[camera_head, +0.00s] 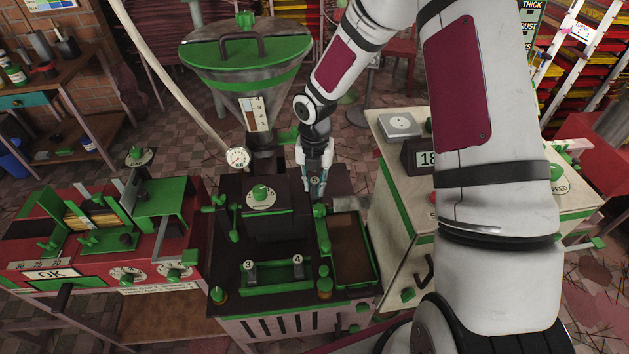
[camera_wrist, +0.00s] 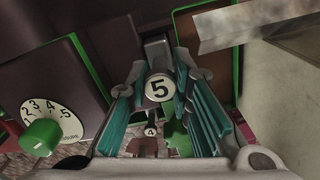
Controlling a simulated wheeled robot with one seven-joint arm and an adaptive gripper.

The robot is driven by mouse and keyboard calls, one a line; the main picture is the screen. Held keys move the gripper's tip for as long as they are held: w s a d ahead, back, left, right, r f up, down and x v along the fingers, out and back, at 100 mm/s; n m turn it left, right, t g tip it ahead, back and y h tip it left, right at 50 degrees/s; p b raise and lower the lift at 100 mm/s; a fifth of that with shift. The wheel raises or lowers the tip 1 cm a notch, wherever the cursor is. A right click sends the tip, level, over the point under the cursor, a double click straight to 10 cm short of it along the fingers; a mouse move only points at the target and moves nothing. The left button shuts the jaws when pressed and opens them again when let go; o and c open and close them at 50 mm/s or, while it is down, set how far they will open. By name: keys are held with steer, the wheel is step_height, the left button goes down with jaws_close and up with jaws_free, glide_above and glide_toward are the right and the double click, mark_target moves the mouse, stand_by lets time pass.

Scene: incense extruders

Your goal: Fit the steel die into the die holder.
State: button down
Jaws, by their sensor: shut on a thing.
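My gripper (camera_head: 315,186) is at the right side of the dark machine block, pointing down. In the wrist view its teal-padded fingers (camera_wrist: 160,95) are shut on the steel die (camera_wrist: 159,88), a grey metal piece with a round white tag marked 5. The tag also shows small between the fingers in the head view. I cannot make out the die holder with certainty; the arm and fingers hide part of the machine there. A dark bar tagged 4 (camera_wrist: 151,131) shows beyond the fingers in the wrist view.
A green rack (camera_head: 262,288) with pieces tagged 3 and 4 is at the front of the machine. A brown green-rimmed tray (camera_head: 351,250) lies to its right. A green-knobbed dial (camera_head: 261,196) tops the block. A cream control cabinet (camera_head: 400,235) stands close on the right.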

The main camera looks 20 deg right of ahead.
steer(key=c, duration=1.4)
jaws_free()
steer(key=shift+o, duration=0.2)
step_height(320, 180, up, 12)
steer(key=s+d+r+m+t+h, duration=0.1)
steer(key=s+r+m, duration=0.5)
steer(key=r+m, duration=0.2)
steer(key=s+r+m+t+h, duration=0.1)
steer(key=s+r+m, duration=0.6)
steer(key=r+m, duration=0.15)
steer(key=s+a+r+m+t+y, duration=0.1)
steer(key=s+r+m, duration=0.4)
steer(key=s+m, duration=0.7)
steer(key=m+t+y, duration=0.1)
steer(key=m+t, duration=0.1)
steer(key=shift+s+r+t, duration=0.3)
steer(key=shift+s, duration=0.05)
